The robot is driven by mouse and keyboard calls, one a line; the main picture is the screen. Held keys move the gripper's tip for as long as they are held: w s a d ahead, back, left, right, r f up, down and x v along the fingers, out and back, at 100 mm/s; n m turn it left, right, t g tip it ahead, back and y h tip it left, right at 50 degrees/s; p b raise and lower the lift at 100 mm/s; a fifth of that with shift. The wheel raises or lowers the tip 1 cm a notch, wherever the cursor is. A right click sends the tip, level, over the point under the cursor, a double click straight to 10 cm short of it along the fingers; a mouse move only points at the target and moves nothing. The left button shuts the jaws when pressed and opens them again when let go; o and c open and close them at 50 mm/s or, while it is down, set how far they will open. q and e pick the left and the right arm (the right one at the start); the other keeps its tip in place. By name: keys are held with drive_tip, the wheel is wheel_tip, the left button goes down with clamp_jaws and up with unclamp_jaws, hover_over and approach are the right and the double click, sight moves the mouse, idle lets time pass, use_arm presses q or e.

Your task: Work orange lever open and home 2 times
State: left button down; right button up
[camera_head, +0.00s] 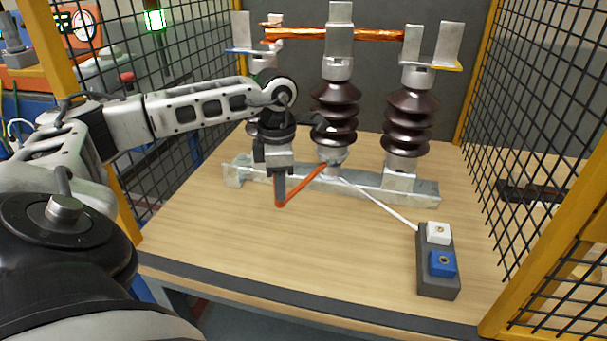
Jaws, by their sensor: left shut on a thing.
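The orange lever (303,184) slants down and to the left from the base of the middle insulator of the isolator frame (405,188). My left gripper (279,198) points downward and is shut on the lever's lower left end. The gripper's fingers partly hide that end. The copper-coloured bar (345,34) lies level across the tops of the insulators, its right end at the right-hand metal jaws (432,45). My left arm hides much of the left insulator. My right gripper is not in view.
A grey box (437,279) with a white block and a blue block stands at the table's front right. A white rod (375,201) runs toward it. Yellow-framed black mesh stands on both sides. The wooden table's (300,250) front is clear.

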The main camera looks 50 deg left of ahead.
use_arm(q)
drive_tip(key=shift+m, duration=0.4)
drive_tip(key=a, duration=0.4)
drive_tip(key=shift+s+a+r, duration=0.1)
drive_tip(key=shift+s+r, duration=0.05)
drive_tip(key=shift+s, duration=0.1)
drive_tip(key=c, duration=1.3)
unclamp_jaws()
drive_tip(key=shift+o, duration=0.2)
